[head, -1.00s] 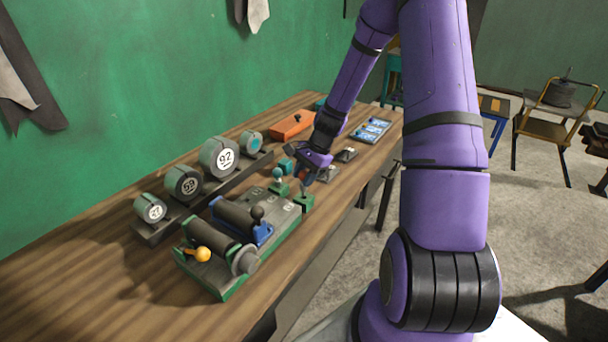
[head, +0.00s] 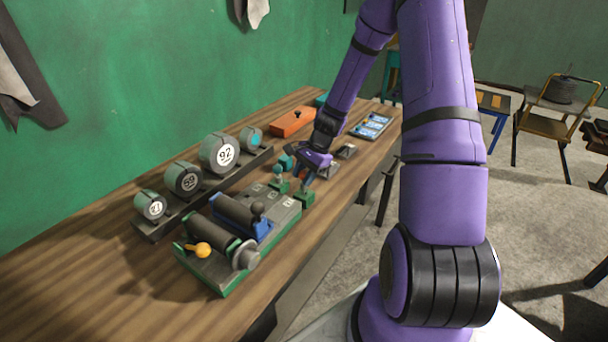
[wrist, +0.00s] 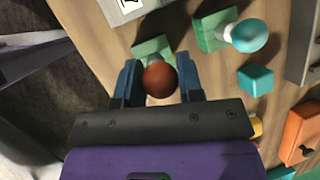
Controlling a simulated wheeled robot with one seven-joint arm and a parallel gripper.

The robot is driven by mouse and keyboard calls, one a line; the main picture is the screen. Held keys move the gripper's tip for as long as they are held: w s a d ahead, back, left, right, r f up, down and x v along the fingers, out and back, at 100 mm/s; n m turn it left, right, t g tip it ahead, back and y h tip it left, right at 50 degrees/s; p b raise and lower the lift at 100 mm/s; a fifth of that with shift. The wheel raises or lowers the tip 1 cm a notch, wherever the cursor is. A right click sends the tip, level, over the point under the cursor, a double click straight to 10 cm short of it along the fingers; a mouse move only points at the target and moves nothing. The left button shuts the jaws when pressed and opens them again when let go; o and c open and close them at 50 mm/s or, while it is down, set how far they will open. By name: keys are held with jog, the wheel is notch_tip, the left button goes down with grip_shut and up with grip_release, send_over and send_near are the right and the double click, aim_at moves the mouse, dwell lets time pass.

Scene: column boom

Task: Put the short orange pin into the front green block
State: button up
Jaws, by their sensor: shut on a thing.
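The short orange pin shows its dark orange round knob (wrist: 159,79) in the wrist view, between the blue fingers of my gripper (wrist: 160,84). My gripper is shut on it. A bit of pale shaft shows beyond the knob, toward the front green block (wrist: 152,47). In the head view my gripper (head: 303,178) is just above the front green block (head: 303,196); the pin is mostly hidden there. I cannot tell whether its tip is in the block. The other green block (head: 279,187) stands to the left and holds a teal-knobbed pin (wrist: 249,35).
A teal cube (wrist: 256,80) lies close to the gripper. A grey-green fixture (head: 230,270) with rollers, a yellow knob and a blue bracket is nearer. A rack of numbered discs (head: 219,153) stands along the wall side. An orange box (head: 292,122) and blue tray (head: 371,126) lie farther back.

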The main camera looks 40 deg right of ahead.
jog(key=shift+f, duration=0.7)
jog(key=o, duration=1)
jog(key=shift+r, duration=0.1)
jog(key=v, duration=1)
jog(key=shift+d+r, duration=0.15)
jog(key=shift+r, duration=0.15)
